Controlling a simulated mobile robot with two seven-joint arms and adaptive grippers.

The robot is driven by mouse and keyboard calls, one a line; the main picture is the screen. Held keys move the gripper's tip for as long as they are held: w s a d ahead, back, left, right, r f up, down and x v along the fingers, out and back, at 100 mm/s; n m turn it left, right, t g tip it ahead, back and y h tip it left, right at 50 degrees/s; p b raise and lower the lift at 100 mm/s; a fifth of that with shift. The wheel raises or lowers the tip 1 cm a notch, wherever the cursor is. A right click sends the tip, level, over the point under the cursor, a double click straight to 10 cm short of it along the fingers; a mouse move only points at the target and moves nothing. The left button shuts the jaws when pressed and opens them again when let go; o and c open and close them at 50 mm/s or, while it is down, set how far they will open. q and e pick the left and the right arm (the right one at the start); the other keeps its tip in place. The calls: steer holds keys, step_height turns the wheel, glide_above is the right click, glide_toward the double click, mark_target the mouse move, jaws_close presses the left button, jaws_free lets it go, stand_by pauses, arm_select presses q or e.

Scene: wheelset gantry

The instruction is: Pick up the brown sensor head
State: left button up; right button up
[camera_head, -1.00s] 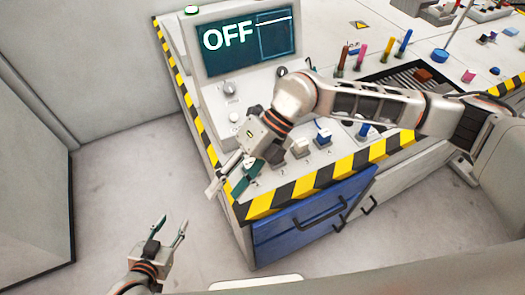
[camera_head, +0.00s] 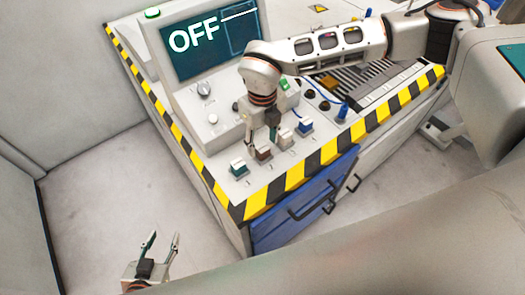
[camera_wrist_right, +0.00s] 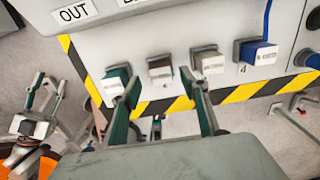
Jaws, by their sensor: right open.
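The brown sensor head (camera_head: 263,153) sits in the front row on the panel, between a green head (camera_head: 238,168) and a beige head (camera_head: 286,138). My right gripper (camera_head: 261,142) points down at it, open, with its fingers partly over the row. In the right wrist view, the brown head (camera_wrist_right: 160,69) with its white label shows between the two open fingers (camera_wrist_right: 159,80). I cannot tell how far above it the fingertips are. My left gripper (camera_head: 164,238) is open and empty, low over the floor; it also shows in the right wrist view (camera_wrist_right: 48,86).
A blue head (camera_head: 305,125) stands at the right end of the row. A screen reading OFF (camera_head: 190,42) and knobs (camera_head: 204,90) are behind. A yellow-black striped edge (camera_head: 290,178) runs along the front, above a blue drawer (camera_head: 280,230). The floor at left is clear.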

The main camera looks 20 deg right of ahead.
mark_target(263, 147)
step_height(263, 147, down, 4)
steer(key=shift+w+d+r, duration=0.1)
steer(key=c, duration=0.9)
steer(key=shift+r, duration=0.1)
